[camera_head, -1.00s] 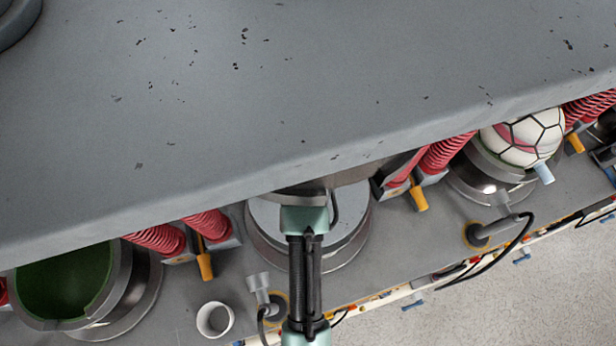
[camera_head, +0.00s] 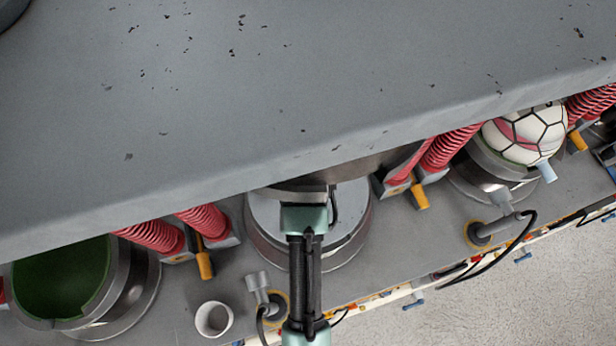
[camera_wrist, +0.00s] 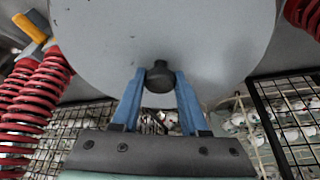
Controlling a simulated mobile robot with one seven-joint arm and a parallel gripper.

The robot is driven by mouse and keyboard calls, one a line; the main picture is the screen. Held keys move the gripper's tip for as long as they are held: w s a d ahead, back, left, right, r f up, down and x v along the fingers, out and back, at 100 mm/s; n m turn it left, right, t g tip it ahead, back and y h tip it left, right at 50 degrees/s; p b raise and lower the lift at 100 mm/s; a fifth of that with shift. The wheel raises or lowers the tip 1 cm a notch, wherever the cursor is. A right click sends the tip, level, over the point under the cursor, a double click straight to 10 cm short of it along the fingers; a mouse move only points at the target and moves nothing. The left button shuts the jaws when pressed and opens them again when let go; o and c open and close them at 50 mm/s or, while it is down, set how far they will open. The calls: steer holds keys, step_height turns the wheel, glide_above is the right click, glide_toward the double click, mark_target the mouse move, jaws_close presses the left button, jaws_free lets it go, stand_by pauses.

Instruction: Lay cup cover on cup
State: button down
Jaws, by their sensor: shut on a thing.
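The wrist view shows a wide light grey disc, which looks like the cup cover (camera_wrist: 215,40), with a dark knob (camera_wrist: 160,77) at its lower middle. My gripper (camera_wrist: 159,76) is shut on this knob, one blue finger on each side. In the head view my arm reaches in from the bottom; its fingertips are hidden near a dark round metal part (camera_head: 365,170) under the slab's edge. I cannot tell whether that part is the cover or a cup. At left a metal cup (camera_head: 122,290) with a green inside stands open. At right another cup (camera_head: 485,168) holds a ball.
A big grey slab (camera_head: 300,80) hangs over the stations and hides much of them. Red bellows (camera_head: 455,147) and orange handles (camera_head: 420,196) flank them. A small white cup (camera_head: 213,319) and a grey hose fitting (camera_head: 258,285) stand by my arm. A round metal base (camera_head: 348,225) lies below it.

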steer(key=shift+f, duration=0.25)
steer(key=shift+c, duration=1.7)
jaws_free()
steer(key=b+v, duration=0.2)
steer(key=v, duration=0.3)
steer(key=shift+s, duration=0.15)
steer(key=s, duration=0.3)
steer(key=s+b, duration=0.1)
steer(key=s, duration=0.2)
steer(key=s+b, duration=0.1)
steer(key=s, duration=0.3)
steer(key=shift+a+r, duration=0.1)
steer(key=shift+a, duration=0.2)
steer(key=shift+s, duration=0.85)
